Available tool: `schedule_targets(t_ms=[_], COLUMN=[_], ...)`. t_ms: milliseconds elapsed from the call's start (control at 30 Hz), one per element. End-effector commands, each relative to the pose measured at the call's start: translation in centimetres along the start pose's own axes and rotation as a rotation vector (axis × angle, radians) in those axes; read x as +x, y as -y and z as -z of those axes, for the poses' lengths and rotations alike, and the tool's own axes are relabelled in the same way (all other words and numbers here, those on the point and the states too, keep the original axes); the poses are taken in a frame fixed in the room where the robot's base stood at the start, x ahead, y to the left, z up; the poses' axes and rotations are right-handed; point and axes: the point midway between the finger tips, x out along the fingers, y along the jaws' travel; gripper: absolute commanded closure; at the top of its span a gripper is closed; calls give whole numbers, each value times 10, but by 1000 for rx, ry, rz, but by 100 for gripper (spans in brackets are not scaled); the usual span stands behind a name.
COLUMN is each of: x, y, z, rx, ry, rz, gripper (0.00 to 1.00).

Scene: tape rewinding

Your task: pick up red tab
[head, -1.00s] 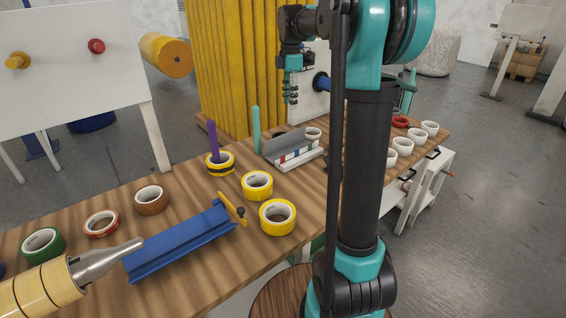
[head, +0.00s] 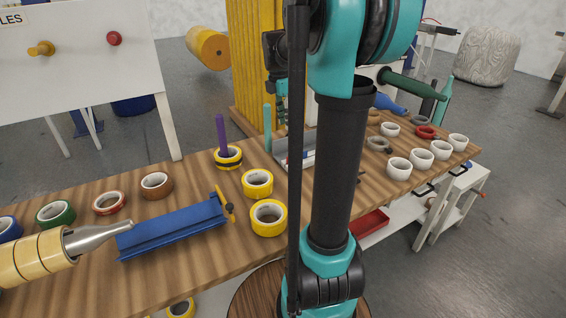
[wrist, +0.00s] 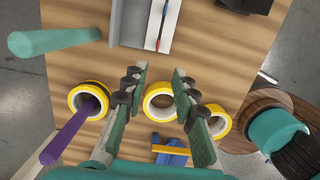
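A small red tab (wrist: 157,44) shows in the wrist view at the lower end of a narrow strip on the white part of a tray, with blue farther up. The grey and white tray (wrist: 127,25) is at the top of the wrist view; in the head view the tray (head: 283,152) is partly hidden by my arm. My gripper (wrist: 160,72) is open and empty, its two green fingers wide apart. The tab appears just beyond the fingertips in the wrist view; the height between them is unclear. In the head view my gripper is mostly hidden behind my arm.
A purple post (head: 222,135) stands in a yellow tape roll (head: 229,160), and a teal post (head: 267,127) is by the tray. Two yellow rolls (head: 257,183) and a blue holder (head: 172,230) are nearer. White rolls (head: 399,168) stand at the right.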

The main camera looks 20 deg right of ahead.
Motion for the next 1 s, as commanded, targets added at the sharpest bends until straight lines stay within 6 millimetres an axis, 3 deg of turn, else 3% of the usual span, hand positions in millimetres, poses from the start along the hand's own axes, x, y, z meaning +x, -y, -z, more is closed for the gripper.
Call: schedule_targets(t_ms=[400,767,1000], x=[82,112,146], y=[-1,-2,-5], z=[0,1,2], rx=[0,0,0], ry=[-1,-1,-1], rz=[0,0,0], gripper=[72,72,72])
